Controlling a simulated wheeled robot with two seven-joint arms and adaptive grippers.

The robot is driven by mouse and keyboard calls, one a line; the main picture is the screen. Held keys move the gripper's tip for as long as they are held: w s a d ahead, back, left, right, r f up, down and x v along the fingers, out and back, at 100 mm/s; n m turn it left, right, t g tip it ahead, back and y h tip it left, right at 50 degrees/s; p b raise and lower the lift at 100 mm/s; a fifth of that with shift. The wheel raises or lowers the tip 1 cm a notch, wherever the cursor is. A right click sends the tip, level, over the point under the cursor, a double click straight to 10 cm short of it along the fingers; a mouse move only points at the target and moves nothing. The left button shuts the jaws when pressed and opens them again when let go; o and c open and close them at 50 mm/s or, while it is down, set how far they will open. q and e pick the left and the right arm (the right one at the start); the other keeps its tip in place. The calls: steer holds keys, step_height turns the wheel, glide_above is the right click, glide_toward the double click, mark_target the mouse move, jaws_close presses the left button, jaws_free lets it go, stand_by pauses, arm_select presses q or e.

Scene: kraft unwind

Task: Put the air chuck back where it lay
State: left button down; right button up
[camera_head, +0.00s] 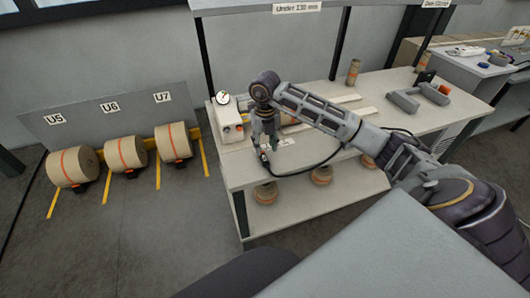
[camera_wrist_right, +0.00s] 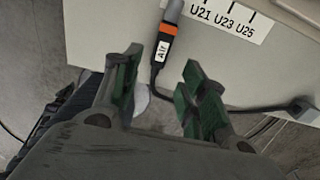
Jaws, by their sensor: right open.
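The air chuck (camera_wrist_right: 170,28) is a grey cylinder with an orange band and a white "Air" tag. In the right wrist view it lies at the edge of the pale bench top (camera_wrist_right: 105,30), its black hose running down past the edge. My right gripper (camera_wrist_right: 163,92) is open, its green-padded fingers apart and empty, with the tagged end of the chuck beyond the fingertips. In the head view my right gripper (camera_head: 266,142) is over the bench's front left edge and largely hides the chuck. My left gripper is not in view.
A beige box with a gauge (camera_head: 228,122) stands left of the gripper. A label (camera_head: 284,143) reading U21, U23, U25 in the wrist view lies beside the chuck. A grey roller stand (camera_head: 417,98) is at the bench's right.

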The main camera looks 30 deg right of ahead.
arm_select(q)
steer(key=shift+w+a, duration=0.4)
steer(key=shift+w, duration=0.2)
arm_select(e)
steer(key=shift+r, duration=2.45)
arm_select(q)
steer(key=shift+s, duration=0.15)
